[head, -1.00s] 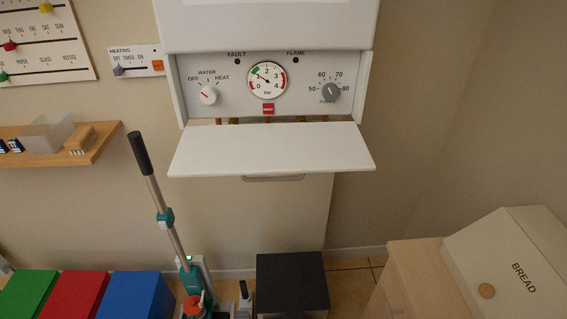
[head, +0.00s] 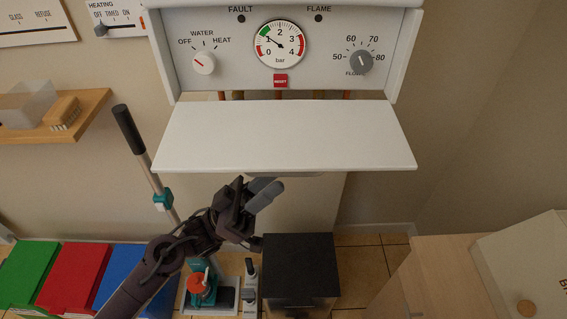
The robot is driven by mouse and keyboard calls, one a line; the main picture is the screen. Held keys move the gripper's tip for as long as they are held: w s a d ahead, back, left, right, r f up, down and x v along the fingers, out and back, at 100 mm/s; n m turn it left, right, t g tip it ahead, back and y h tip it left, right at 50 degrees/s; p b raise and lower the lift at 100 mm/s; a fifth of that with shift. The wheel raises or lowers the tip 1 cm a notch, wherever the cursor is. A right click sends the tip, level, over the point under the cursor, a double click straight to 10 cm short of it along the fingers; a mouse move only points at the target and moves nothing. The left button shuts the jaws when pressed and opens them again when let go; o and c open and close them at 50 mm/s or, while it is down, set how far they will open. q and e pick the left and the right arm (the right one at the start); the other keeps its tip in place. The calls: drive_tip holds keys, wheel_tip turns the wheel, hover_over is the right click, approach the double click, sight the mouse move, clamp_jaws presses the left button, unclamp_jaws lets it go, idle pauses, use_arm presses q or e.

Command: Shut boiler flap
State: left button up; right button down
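The boiler flap (head: 285,135) is a white panel that hangs open below the boiler's control panel (head: 270,50), sticking out toward me. Its handle at the lower front edge is largely hidden now. My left gripper (head: 262,192) is just below the flap's front edge, left of its middle. Grey fingers show there, but I cannot tell whether they are apart or whether they touch the flap. My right gripper is not in view.
A black box (head: 300,268) stands on the floor below. A wooden shelf (head: 50,128) is on the left wall. A cream bread bin (head: 530,262) sits on a cabinet at right.

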sight(282, 174)
use_arm(q)
drive_tip(key=shift+w+p+x, duration=0.2)
drive_tip(key=shift+p+x, duration=0.1)
drive_tip(key=shift+x, duration=0.95)
drive_tip(key=shift+d+r, duration=0.1)
drive_tip(key=shift+r, duration=0.05)
drive_tip(key=shift+d, duration=0.1)
clamp_jaws()
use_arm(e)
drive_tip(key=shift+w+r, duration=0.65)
